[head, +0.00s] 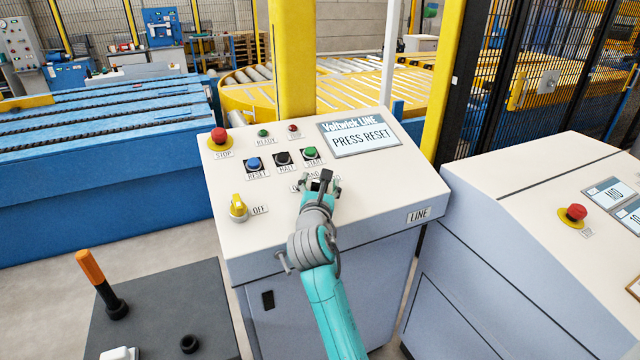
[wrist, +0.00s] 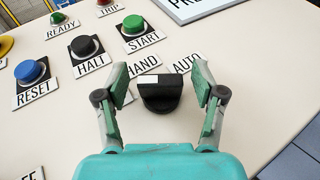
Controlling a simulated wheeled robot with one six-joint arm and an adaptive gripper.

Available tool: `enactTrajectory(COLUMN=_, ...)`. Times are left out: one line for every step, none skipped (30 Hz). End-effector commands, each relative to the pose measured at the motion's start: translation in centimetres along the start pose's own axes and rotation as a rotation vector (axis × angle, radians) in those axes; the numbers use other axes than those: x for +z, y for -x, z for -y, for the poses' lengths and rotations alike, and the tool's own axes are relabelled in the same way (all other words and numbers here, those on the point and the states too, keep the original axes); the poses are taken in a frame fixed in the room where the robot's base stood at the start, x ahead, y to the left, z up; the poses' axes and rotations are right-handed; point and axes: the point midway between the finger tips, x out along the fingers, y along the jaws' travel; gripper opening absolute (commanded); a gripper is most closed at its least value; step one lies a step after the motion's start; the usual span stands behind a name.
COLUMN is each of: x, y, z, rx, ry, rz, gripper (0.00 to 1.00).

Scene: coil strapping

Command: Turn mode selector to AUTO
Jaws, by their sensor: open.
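The mode selector (wrist: 161,97) is a black knob on the sloped panel, with a white mark on its upper left side, toward the HAND label (wrist: 143,64). The AUTO label (wrist: 187,63) is at its upper right. My gripper (wrist: 160,76) is open, with one finger on each side of the knob. Gaps show between the fingers and the knob, and I cannot tell how far above the panel the tips are. In the head view my gripper (head: 320,184) is over the lower middle of the panel and hides most of the selector and its labels.
Near my gripper are the blue RESET (head: 254,163), black HALT (head: 283,158) and green START (head: 310,153) buttons. A red STOP button (head: 219,135) and yellow OFF switch (head: 238,206) are at left. The screen (head: 359,133) reads PRESS RESET. Another console (head: 530,215) stands at right.

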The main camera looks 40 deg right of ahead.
Motion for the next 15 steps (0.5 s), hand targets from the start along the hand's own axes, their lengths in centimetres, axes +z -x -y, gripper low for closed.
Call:
enactTrajectory(x=0.00, y=0.01, z=0.00, rx=0.000, ry=0.000, rz=0.000, gripper=0.69)
enactTrajectory(x=0.01, y=0.01, z=0.01, rx=0.000, ry=0.000, rz=0.000, gripper=0.69)
enactTrajectory(x=0.01, y=0.02, z=0.01, rx=0.000, ry=0.000, rz=0.000, gripper=0.66)
enactTrajectory(x=0.00, y=0.02, z=0.01, rx=0.000, ry=0.000, rz=0.000, gripper=0.59)
enactTrajectory(x=0.01, y=0.02, z=0.01, rx=0.000, ry=0.000, rz=0.000, gripper=0.51)
enactTrajectory(x=0.01, y=0.02, z=0.01, rx=0.000, ry=0.000, rz=0.000, gripper=0.41)
enactTrajectory(x=0.01, y=0.02, z=0.01, rx=0.000, ry=0.000, rz=0.000, gripper=0.34)
enactTrajectory(x=0.01, y=0.03, z=0.01, rx=0.000, ry=0.000, rz=0.000, gripper=0.26)
enactTrajectory(x=0.01, y=0.03, z=0.01, rx=0.000, ry=0.000, rz=0.000, gripper=0.16)
enactTrajectory(x=0.01, y=0.03, z=0.01, rx=0.000, ry=0.000, rz=0.000, gripper=0.09)
enactTrajectory(x=0.01, y=0.03, z=0.01, rx=0.000, ry=0.000, rz=0.000, gripper=0.08)
enactTrajectory(x=0.01, y=0.03, z=0.01, rx=0.000, ry=0.000, rz=0.000, gripper=0.08)
enactTrajectory(x=0.01, y=0.03, z=0.01, rx=-0.001, ry=0.000, rz=0.000, gripper=0.08)
enactTrajectory(x=0.02, y=0.03, z=0.01, rx=-0.001, ry=0.000, rz=0.000, gripper=0.08)
enactTrajectory(x=0.02, y=0.03, z=0.00, rx=-0.003, ry=-0.001, rz=0.000, gripper=0.08)
